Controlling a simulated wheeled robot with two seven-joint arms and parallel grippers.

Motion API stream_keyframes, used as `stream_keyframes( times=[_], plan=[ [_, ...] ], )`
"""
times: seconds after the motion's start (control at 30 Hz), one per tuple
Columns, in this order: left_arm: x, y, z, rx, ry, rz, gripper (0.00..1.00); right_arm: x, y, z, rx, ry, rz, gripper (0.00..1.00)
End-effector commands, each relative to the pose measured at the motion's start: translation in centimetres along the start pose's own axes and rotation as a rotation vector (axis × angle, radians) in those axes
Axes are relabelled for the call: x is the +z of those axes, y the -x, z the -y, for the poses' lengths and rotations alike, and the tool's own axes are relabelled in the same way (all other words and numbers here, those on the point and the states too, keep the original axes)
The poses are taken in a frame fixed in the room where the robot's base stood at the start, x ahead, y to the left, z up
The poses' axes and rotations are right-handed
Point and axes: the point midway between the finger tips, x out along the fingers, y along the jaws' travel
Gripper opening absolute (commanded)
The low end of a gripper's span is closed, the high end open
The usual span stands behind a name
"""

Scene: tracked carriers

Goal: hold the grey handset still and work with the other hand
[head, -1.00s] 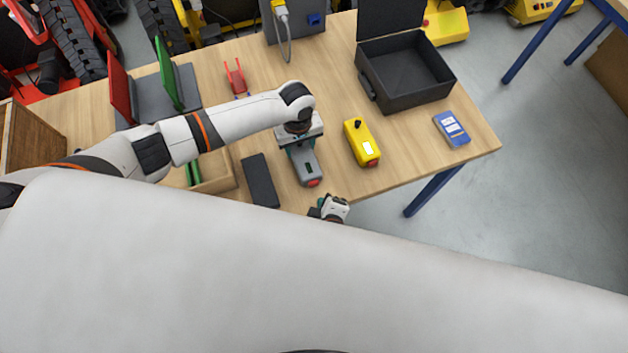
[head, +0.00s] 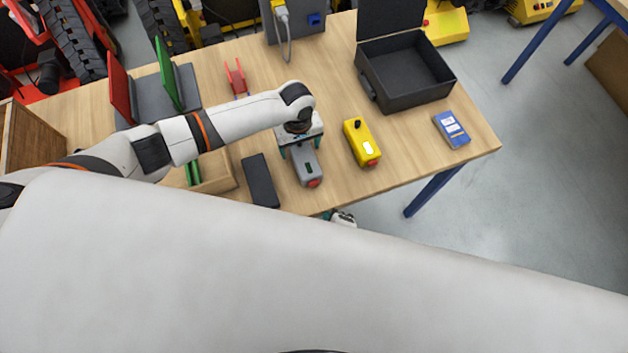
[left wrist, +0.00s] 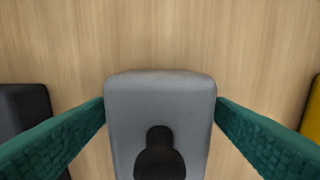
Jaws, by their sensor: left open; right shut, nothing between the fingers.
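The grey handset (head: 304,168) lies on the wooden table near its front edge, with a red end toward me. My left gripper (head: 301,150) is over its far end, open, with one teal finger on each side. In the left wrist view the grey handset (left wrist: 160,95) shows a black knob (left wrist: 160,158) between the two fingers; I cannot tell whether they touch its sides. My right gripper (head: 342,217) is at the table's front edge, shut and empty, mostly hidden by my own white body part.
A black block (head: 260,181) lies left of the handset and a yellow handset (head: 361,143) right of it. An open dark case (head: 404,94) and a blue device (head: 452,129) are farther right. A wooden tray (head: 213,184) is at left. Bare table (head: 415,135) lies between the yellow handset and blue device.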

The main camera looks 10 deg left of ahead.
Motion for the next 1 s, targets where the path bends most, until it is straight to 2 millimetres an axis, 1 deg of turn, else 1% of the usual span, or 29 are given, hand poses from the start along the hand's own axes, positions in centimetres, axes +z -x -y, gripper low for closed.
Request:
stream_keyframes(
  times=[0.13,0.23,0.37,0.6,0.7,0.83,1.0],
  plan=[
    [0.0,0.2,0.0,-0.001,0.0,0.0,0.76,0.0,0.0,0.0,0.0,0.0,0.0,0.0],
    [0.1,1.0,0.0,-0.001,0.0,0.0,0.76,0.0,0.0,0.0,0.0,0.0,0.0,0.0],
    [0.1,3.4,0.0,-0.004,-0.001,0.002,0.76,0.0,0.0,0.0,0.0,0.0,0.0,0.0],
    [0.0,8.5,0.1,-0.003,-0.001,0.002,0.76,0.0,0.0,0.0,0.0,0.0,0.0,0.0],
    [0.0,10.1,0.1,-0.003,-0.001,0.001,0.76,0.0,0.0,0.0,0.0,0.0,0.0,0.0],
    [0.0,11.5,0.0,-0.001,0.0,0.0,0.76,0.0,0.0,0.0,0.0,0.0,0.0,0.0],
    [0.0,12.1,0.0,0.0,0.0,0.0,0.76,0.0,0.0,0.0,0.0,0.0,0.0,0.0]
  ],
)
